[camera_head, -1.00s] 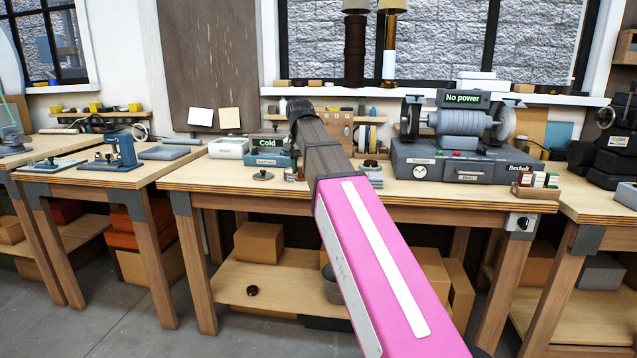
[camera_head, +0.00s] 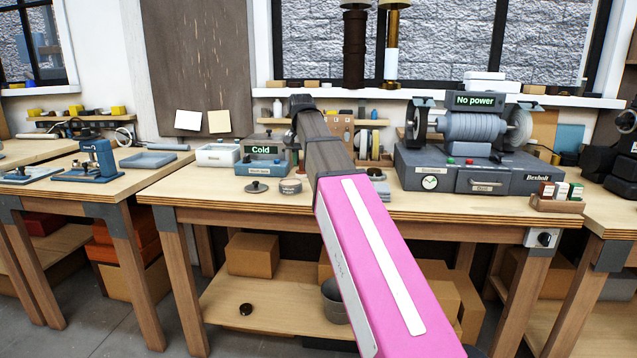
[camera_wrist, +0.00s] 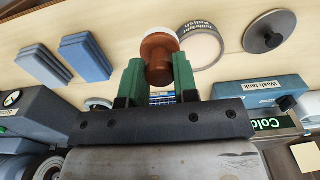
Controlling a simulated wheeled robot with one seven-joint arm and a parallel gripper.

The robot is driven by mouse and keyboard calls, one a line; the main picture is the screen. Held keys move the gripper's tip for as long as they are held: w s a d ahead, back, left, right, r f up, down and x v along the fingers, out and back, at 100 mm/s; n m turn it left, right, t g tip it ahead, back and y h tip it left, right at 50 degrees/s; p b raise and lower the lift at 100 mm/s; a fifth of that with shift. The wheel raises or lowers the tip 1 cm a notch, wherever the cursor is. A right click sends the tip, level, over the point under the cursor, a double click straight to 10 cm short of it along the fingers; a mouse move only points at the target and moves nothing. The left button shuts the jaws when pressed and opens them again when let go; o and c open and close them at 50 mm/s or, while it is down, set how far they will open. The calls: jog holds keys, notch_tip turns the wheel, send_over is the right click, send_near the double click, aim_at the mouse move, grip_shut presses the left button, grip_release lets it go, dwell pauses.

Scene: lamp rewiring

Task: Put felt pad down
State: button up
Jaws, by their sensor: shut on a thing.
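The felt pad (camera_wrist: 158,55) shows in the wrist view as a brown rounded handle with a white layer at its far end. My gripper (camera_wrist: 158,72) has its two green fingers shut on the brown part, one on each side. The pad is over the pale wooden bench top, close to an open-looking round polish tin (camera_wrist: 201,46). I cannot tell whether the pad touches the bench.
A dark knobbed lid (camera_wrist: 269,32) and the wash tank (camera_wrist: 258,92) lie on one side of the tin. Two blue-grey blocks (camera_wrist: 84,57) lie on the other. A polishing machine (camera_head: 470,165) with a "No power" sign stands right on the workbench (camera_head: 420,207).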

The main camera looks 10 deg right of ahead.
jog(key=d+f, duration=0.1)
jog(key=d, duration=0.1)
jog(key=w+d+f, duration=0.1)
jog(key=d, duration=0.1)
jog(key=w+d+f, duration=0.1)
jog(key=d+f, duration=0.1)
jog(key=shift+w, duration=0.2)
jog(key=shift+f, duration=2)
jog(key=o, duration=0.8)
jog(key=shift+f, duration=0.1)
notch_tip(320, 180, up, 12)
